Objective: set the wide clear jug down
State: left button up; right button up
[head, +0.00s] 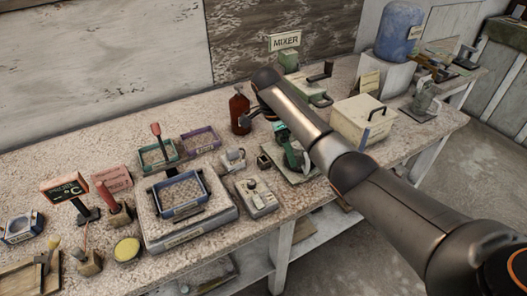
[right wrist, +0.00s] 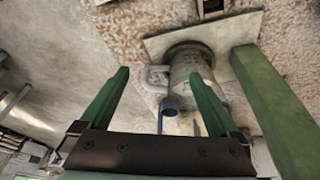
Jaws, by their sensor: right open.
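The wide clear jug (right wrist: 192,68) looks greyish and see-through in the right wrist view, with a looped handle (right wrist: 157,77) on its left. It stands on a pale flat plate (right wrist: 222,38) beside a green post (right wrist: 272,105). My right gripper (right wrist: 160,85) is open, its two green fingers apart, with the jug beyond and partly between them. I cannot tell whether a finger touches it. My left gripper is not in view.
A cream box (head: 362,122) stands to the right. A MIXER sign (head: 285,42) is behind. Another clear vessel (head: 425,98) stands near the table's right end.

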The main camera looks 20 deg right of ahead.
jog(key=w+a+b, duration=0.2)
jog(key=w+a, duration=0.1)
jog(key=a, duration=0.4)
jog(key=shift+a, duration=0.25)
jog(key=shift+c, duration=0.4)
dwell(0.6)
